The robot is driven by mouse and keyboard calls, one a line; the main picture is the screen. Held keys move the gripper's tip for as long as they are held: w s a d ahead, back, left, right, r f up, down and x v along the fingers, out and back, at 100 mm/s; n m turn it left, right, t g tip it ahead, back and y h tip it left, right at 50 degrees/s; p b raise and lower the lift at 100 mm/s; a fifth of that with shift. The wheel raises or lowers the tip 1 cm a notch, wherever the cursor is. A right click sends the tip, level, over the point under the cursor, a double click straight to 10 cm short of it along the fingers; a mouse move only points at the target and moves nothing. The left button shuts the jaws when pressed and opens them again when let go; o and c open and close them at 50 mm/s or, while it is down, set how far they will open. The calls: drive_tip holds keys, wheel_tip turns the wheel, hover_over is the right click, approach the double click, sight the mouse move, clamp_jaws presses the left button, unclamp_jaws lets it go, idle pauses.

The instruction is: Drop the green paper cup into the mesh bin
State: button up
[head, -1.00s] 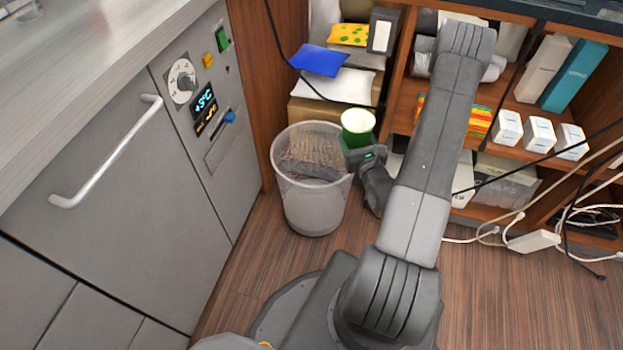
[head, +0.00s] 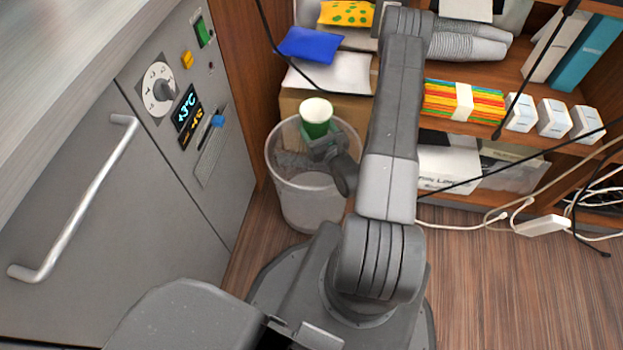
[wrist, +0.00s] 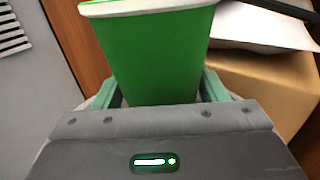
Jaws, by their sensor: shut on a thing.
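The green paper cup (head: 316,119) with a white rim is upright in my gripper (head: 326,146), over the mesh bin (head: 309,204). In the wrist view the cup (wrist: 155,58) fills the space between the two green fingers of my gripper (wrist: 155,92), which are shut on it. The mesh bin is round, grey and see-through, standing on the wood floor. In the head view the cup appears inside the outline of the bin's rim, toward the back. Its exact height above the rim is hard to tell. The cup's lower part is hidden by my gripper.
A grey cabinet with a dial and handle (head: 85,195) stands to the left of the bin. A cardboard box (head: 345,108) stands behind it, bearing packets. A wooden shelf unit (head: 470,65) with boxes is at the right. Black cables cross the view, and white cables lie on the floor.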

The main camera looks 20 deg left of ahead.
wheel_tip(320, 180, down, 2)
drive_tip(key=shift+b, duration=0.3)
drive_tip(key=o, duration=1.1)
drive_tip(key=shift+d, duration=0.1)
drive_tip(key=p+v, duration=0.1)
drive_tip(key=v, duration=1.2)
drive_tip(key=shift+s+d+r+p, duration=0.1)
drive_tip(key=shift+s+d+p, duration=0.1)
drive_tip(key=shift+d+p, duration=0.1)
drive_tip(key=shift+w+a, duration=0.1)
drive_tip(key=shift+a, duration=0.05)
